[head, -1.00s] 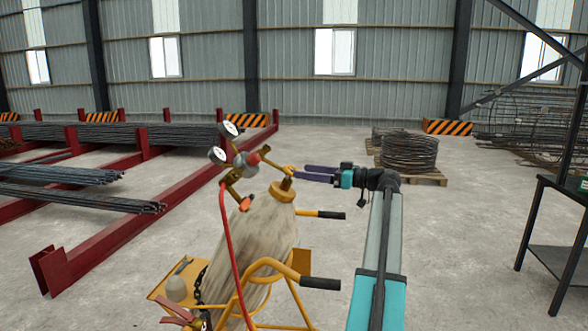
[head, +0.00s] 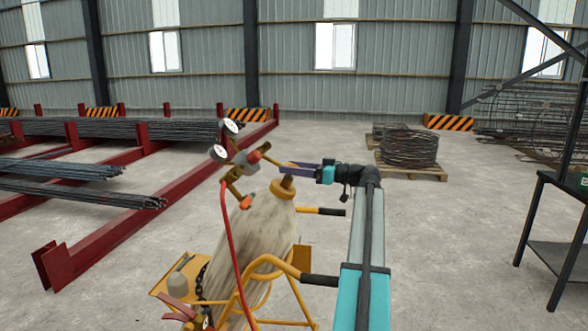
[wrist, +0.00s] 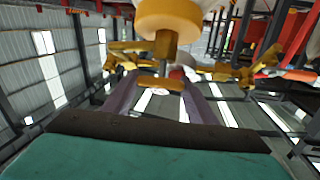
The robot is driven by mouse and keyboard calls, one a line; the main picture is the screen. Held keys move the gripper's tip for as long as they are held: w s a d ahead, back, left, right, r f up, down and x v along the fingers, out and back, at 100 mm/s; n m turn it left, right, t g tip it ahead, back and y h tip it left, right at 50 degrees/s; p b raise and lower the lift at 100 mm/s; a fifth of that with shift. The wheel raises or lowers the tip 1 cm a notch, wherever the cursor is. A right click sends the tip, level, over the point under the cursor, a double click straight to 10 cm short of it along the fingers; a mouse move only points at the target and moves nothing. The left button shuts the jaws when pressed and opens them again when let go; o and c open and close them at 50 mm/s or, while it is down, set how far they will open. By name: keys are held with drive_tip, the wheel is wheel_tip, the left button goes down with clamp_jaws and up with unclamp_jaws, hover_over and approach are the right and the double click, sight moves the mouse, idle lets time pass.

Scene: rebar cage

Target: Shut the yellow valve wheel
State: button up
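The yellow valve wheel (wrist: 160,82) shows nearly edge-on in the wrist view, beyond the yellow collar and brass valve stem of the gas cylinder. In the head view my gripper hides most of the wheel. The pale, worn cylinder (head: 255,235) leans in its yellow cart, with its yellow collar (head: 283,190) at the top. My gripper (head: 287,167) reaches in from the right at the valve. Its purple fingers stand apart, one on each side of the wheel in the wrist view (wrist: 160,88). I cannot tell whether they touch it.
The regulator (head: 240,165) with two gauges sits left of the valve, and a red hose (head: 226,230) hangs from it. Red rebar racks (head: 120,210) stand left.

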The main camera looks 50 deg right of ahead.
drive_tip(key=c, duration=0.4)
drive_tip(key=shift+o, duration=0.2)
